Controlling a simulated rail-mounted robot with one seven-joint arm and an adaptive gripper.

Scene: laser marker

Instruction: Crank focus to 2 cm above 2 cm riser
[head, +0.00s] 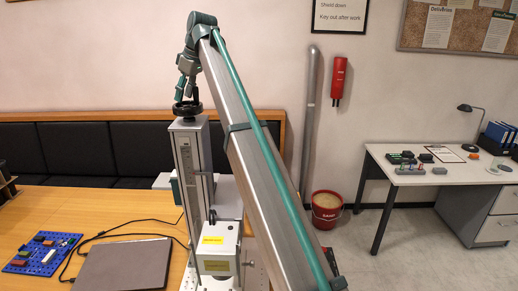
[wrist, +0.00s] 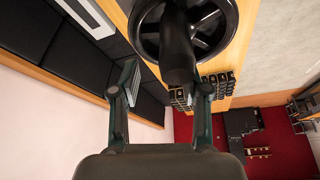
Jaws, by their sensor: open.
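The laser marker's grey column (head: 190,145) stands on the table with a vertical scale on its front. A black handwheel (head: 187,107) tops it; it also shows in the wrist view (wrist: 226,22), with a dark crank handle (wrist: 177,58) pointing toward the camera. My gripper (head: 182,90) is just above the wheel. In the wrist view its fingers (wrist: 163,88) are open, and the handle's end appears between them, nearer the right finger; I cannot tell whether they touch. The white laser head (head: 216,245) with yellow labels sits low at the column. I cannot make out the riser.
A closed laptop (head: 125,262), cables and a blue tray (head: 42,252) of small coloured parts lie on the wooden table left of the column. A dark padded bench (head: 75,150) runs behind. My arm covers the area right of the column.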

